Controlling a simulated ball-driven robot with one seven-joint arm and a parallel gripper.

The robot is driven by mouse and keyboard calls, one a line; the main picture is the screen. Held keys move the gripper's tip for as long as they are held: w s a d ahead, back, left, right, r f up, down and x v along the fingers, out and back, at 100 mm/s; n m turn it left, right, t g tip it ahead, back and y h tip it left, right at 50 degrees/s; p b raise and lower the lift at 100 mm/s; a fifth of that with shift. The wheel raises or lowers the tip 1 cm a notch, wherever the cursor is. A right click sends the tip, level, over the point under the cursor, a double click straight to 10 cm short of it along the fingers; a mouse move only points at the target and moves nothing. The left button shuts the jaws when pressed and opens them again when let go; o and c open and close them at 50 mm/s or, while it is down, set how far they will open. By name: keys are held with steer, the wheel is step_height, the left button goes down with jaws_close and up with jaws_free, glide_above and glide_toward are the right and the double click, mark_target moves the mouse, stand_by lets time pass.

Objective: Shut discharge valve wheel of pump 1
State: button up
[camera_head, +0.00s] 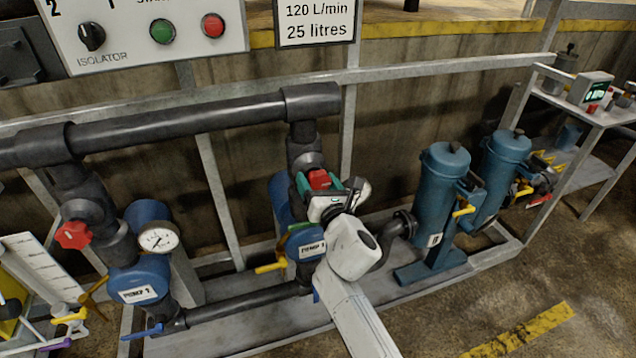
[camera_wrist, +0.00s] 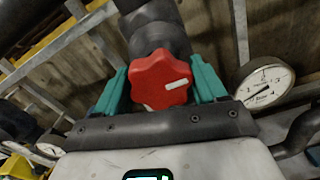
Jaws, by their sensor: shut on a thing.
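Another red wheel (camera_head: 73,235) and a pressure gauge (camera_head: 158,238) are on the left pump line. A gauge (camera_wrist: 266,83) is close right of my gripper in the wrist view. Blue filter housings (camera_head: 440,195) stand to the right. Grey rails (camera_head: 430,68) run behind the pipes.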

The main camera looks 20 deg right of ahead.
steer(key=shift+c, duration=0.9)
steer(key=shift+f+m, duration=0.1)
steer(key=shift+m, duration=0.2)
